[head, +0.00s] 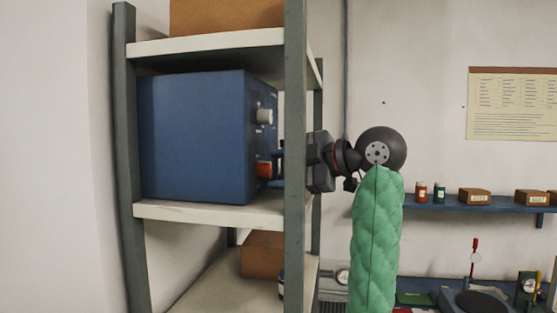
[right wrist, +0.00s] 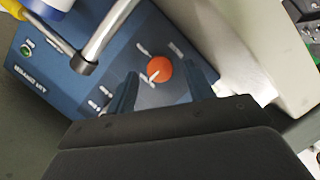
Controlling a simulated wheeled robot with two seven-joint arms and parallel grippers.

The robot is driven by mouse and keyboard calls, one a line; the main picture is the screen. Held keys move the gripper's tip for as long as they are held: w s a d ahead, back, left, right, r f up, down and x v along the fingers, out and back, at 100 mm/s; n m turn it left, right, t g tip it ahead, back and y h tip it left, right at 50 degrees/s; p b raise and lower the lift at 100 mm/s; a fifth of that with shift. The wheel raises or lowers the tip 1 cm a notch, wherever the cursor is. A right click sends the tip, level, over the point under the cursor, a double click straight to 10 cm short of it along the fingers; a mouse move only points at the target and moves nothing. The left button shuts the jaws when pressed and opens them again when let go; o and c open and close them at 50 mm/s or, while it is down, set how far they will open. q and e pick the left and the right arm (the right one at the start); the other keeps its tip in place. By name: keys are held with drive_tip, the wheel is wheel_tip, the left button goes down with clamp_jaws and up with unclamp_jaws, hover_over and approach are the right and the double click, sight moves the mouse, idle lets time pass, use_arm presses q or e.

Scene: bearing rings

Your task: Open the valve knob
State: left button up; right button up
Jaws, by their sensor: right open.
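A blue box (head: 195,135) stands on the middle shelf of a rack, with its panel facing right. An orange-red round knob (head: 264,169) sits low on that panel. In the right wrist view the knob (right wrist: 160,69) has a pale pointer mark and lies between my gripper's two dark blue fingers. My right gripper (head: 274,168) reaches in from the right behind the rack's front post, which hides part of it. It is open, with one finger on each side of the knob; I cannot tell whether they touch it. My left gripper is not in view.
The grey rack post (head: 295,120) stands close in front of my right gripper. A white knob-like part (head: 265,116) sticks out higher on the panel. The right wrist view shows a bent metal tube (right wrist: 105,35) beside the orange knob and a green light (right wrist: 27,49).

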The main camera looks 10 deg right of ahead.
drive_tip(key=shift+w+a+f, duration=0.1)
drive_tip(key=shift+w+a, duration=0.15)
drive_tip(key=shift+a, duration=0.15)
drive_tip(key=c, duration=1)
